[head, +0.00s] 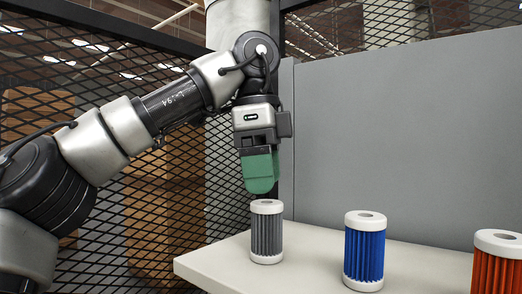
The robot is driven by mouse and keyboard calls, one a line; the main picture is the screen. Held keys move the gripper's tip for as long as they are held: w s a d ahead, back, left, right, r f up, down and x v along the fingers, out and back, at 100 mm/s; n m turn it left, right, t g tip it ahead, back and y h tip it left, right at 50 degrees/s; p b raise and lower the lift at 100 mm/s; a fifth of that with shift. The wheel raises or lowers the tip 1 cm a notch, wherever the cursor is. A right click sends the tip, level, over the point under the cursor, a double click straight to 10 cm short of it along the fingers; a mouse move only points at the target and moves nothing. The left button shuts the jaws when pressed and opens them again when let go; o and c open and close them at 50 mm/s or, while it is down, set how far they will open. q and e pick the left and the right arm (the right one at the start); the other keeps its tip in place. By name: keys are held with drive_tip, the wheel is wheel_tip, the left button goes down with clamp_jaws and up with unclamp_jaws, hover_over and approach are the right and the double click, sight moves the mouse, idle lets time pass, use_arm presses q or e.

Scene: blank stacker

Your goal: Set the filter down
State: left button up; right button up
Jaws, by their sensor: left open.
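A grey pleated filter (266,234) with white end caps stands upright on the white table (232,262), near its left end. A blue filter (364,254) stands upright to its right, and an orange-red filter (497,264) stands further right, cut by the picture's edge. My left gripper (260,188), with green fingers pointing down, is just above the grey filter's top. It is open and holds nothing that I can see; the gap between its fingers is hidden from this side. My right gripper is not in view.
A plain grey panel (400,130) stands behind the table. A black mesh fence (180,180) runs behind my left arm, with stacked cardboard boxes (150,225) beyond it. The tabletop between the filters is clear.

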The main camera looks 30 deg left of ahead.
use_arm(q)
wheel_tip(320, 180, up, 3)
drive_tip(key=shift+s+r, duration=0.1)
drive_tip(key=shift+s, duration=0.05)
drive_tip(key=shift+a+r, duration=0.2)
drive_tip(key=shift+r, duration=0.45)
